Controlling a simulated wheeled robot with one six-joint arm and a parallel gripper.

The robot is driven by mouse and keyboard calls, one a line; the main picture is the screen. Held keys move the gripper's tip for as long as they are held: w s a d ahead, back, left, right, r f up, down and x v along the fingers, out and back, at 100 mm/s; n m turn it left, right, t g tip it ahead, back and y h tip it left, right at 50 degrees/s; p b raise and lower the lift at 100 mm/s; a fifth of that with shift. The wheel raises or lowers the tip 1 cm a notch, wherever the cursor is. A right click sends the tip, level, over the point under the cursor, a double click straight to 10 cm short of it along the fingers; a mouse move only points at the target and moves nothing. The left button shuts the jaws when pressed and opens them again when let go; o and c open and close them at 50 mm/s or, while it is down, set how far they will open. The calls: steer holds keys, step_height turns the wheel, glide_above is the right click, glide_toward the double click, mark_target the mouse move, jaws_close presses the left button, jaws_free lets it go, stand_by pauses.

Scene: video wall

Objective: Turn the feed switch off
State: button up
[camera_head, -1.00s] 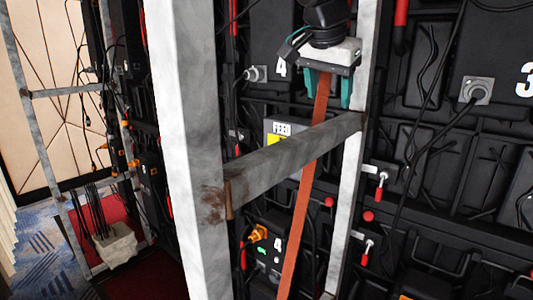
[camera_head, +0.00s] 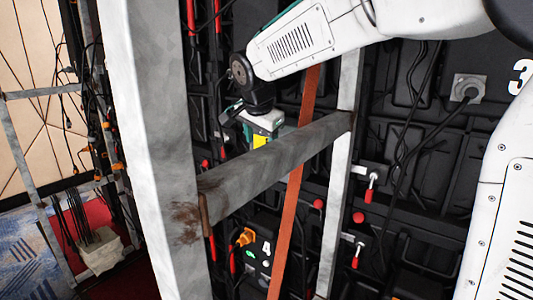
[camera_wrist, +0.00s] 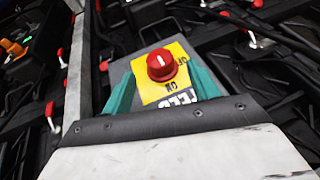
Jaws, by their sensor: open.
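The feed switch is a red round knob (camera_wrist: 162,65) on a yellow plate (camera_wrist: 158,92) on a grey box. A short white mark shows on the knob. My gripper (camera_wrist: 160,78) is open, its teal fingers on the left and right of the plate. The knob lies in line with the gap; I cannot tell whether the fingers touch anything. In the head view my gripper (camera_head: 265,130) is behind the grey crossbar, with a bit of yellow plate (camera_head: 260,141) showing and the knob hidden.
A grey metal crossbar (camera_head: 275,162) and a wide post (camera_head: 150,130) stand in front of the panels. An orange strap (camera_head: 287,225) runs down beside my gripper. Red-tipped levers (camera_head: 371,187) and cables are on the right.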

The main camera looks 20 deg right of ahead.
steer(key=x, duration=0.5)
steer(key=shift+d+f, duration=0.1)
steer(key=shift+f, duration=0.05)
steer(key=c, duration=1)
